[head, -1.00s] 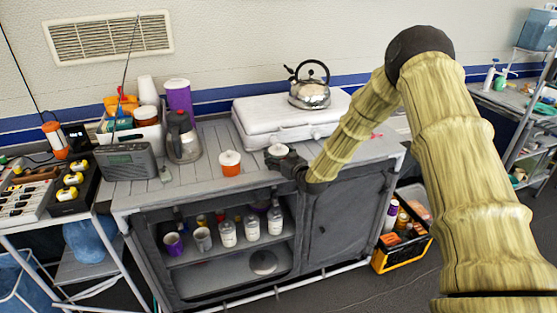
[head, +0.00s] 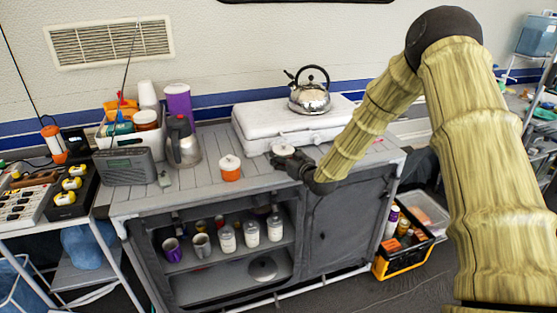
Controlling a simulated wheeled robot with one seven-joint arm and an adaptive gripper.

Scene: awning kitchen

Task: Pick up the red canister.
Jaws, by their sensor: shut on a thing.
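My gripper (head: 286,161) is shut on a canister with a white lid (head: 283,150) at the right front part of the grey slatted counter (head: 205,182). The fingers hide the body of this canister, so its colour cannot be told. Whether its base touches the counter cannot be seen. An orange-red canister (head: 231,174) with a white lid stands upright on the counter to the left, apart from my gripper.
A white case (head: 255,133) with a steel kettle (head: 310,97) on it stands behind my gripper. A coffee pot (head: 183,145), a radio (head: 125,167) and a purple cup (head: 179,99) are at the left. Jars and cups fill the open shelf below.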

